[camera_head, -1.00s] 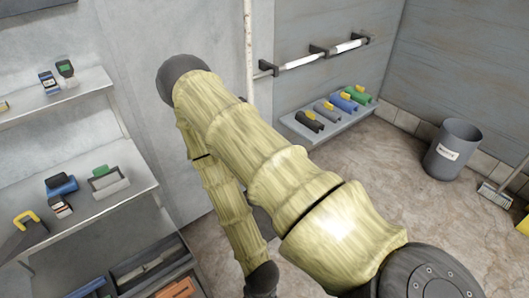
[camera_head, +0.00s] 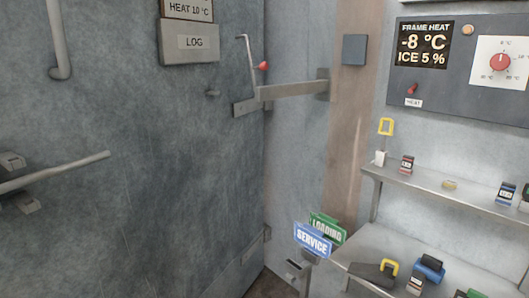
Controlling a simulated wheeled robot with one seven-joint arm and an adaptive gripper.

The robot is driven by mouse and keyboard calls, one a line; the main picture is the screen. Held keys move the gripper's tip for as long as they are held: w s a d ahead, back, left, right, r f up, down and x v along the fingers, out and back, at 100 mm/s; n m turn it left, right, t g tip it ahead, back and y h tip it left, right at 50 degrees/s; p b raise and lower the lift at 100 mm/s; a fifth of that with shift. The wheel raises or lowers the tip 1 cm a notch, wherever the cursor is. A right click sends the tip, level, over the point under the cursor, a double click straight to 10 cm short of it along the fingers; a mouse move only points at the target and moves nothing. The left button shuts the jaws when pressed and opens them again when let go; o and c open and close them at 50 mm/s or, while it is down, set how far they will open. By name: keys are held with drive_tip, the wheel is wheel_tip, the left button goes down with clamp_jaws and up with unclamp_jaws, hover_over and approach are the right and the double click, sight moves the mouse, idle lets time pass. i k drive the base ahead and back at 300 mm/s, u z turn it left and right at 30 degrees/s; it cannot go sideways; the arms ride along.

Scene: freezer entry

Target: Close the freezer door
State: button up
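A large dark grey panel, which looks like the freezer door (camera_head: 150,180), fills the left half of the head view. A long lever bar (camera_head: 60,172) sticks out at its left, and a vertical bar handle (camera_head: 57,45) shows above. A metal strap (camera_head: 285,90) with a thin rod and a red knob (camera_head: 262,66) runs from the panel's right side towards a brown upright strip (camera_head: 348,140). I cannot tell whether the panel stands open or shut. My gripper is not in view.
A control panel (camera_head: 445,80) reads frame heat -8 °C, ice 5 %. Metal shelves (camera_head: 425,182) with small tools stand at the right. Blue "SERVICE" (camera_head: 313,239) and green "LOADING" (camera_head: 328,227) signs stand at their left end.

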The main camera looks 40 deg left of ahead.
sight(176, 208)
drive_tip(key=u, duration=1.95)
